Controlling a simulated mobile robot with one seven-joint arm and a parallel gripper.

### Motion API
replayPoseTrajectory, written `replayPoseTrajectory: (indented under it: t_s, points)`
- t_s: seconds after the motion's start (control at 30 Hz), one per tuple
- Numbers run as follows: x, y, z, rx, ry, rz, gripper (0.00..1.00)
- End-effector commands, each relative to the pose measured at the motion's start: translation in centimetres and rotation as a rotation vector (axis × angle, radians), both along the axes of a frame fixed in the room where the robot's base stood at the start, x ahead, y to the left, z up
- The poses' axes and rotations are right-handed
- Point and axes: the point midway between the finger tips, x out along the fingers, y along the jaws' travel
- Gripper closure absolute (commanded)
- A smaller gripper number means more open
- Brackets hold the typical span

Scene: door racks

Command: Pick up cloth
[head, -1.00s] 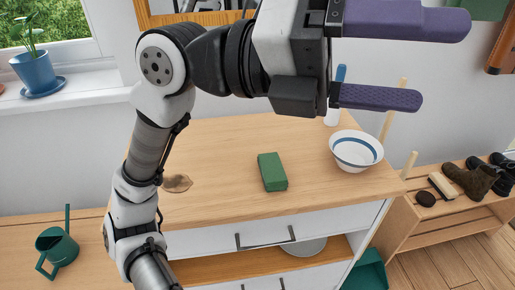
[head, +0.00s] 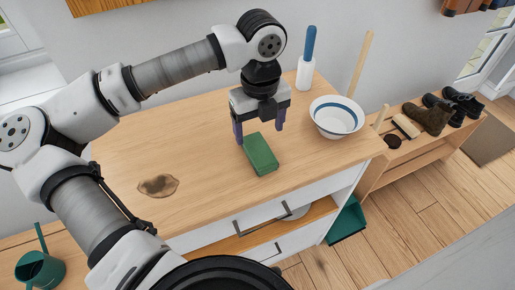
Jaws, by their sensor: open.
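A green rectangular block (head: 260,154), which looks like the folded cloth, lies on the wooden cabinet top. My gripper (head: 259,135) points down at its far end, with purple fingers apart, one towards each side of it. Nothing is seen held. I cannot tell whether the fingers touch it or how far above the top they are.
A brown stain-like patch (head: 158,186) is on the wooden top (head: 200,215). A white bowl with a blue stripe (head: 337,117) and a blue-handled brush in a white holder (head: 307,62) stand to the right. Shoes (head: 430,117) sit on a low bench.

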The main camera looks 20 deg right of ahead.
Motion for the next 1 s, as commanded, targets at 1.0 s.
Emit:
replayPoseTrajectory:
  t_s: [1.0]
  points:
    - [0.4,-0.1,-8.2,-0.004,0.001,-0.003,0.28]
